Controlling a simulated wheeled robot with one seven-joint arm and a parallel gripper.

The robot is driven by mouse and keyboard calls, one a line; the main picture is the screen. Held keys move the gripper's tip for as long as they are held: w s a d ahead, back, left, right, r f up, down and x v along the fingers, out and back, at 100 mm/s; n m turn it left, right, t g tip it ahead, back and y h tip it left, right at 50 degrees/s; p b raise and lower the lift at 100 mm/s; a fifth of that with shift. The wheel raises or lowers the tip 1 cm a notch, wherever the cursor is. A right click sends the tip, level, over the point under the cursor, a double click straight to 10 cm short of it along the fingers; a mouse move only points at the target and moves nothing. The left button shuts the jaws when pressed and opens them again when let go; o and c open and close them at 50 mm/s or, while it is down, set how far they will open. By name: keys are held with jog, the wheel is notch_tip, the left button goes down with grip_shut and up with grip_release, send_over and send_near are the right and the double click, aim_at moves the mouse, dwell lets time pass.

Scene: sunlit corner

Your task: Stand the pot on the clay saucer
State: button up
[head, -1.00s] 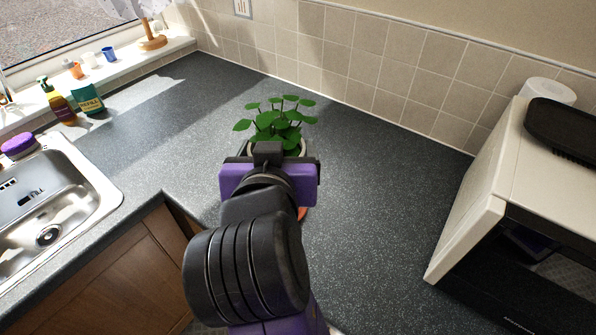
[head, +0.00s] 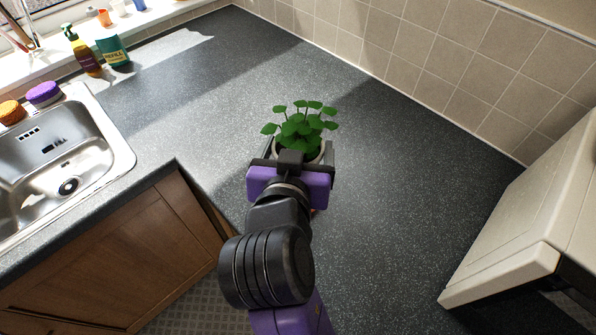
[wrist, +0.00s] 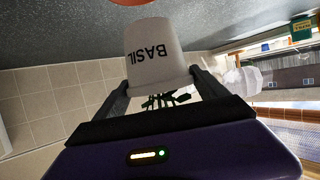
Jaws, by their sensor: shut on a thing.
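The white pot, lettered BASIL, holds a leafy green plant (head: 298,122); its rim (head: 321,154) shows behind my gripper in the head view. My gripper (head: 298,150) is shut on the pot, one finger on each side. The wrist view is upside down and shows the pot (wrist: 158,55) between the fingers, roughly upright. An orange-red clay saucer (wrist: 135,2) is cut off at that view's top edge, with a gap between it and the pot's base. In the head view my arm hides nearly all of the saucer; only an orange sliver (head: 314,212) shows.
A steel sink (head: 70,160) is at the left, with sponges (head: 43,94), a soap bottle (head: 82,50) and a green refill pack (head: 113,50) behind it. A cream appliance (head: 530,210) stands at the right. The grey worktop (head: 400,170) between is clear.

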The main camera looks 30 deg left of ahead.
jog(key=shift+f, duration=3.7)
jog(key=shift+f, duration=0.15)
jog(key=o, duration=1.7)
jog(key=shift+r, duration=0.2)
jog(key=b+v, duration=0.1)
jog(key=v, duration=1.1)
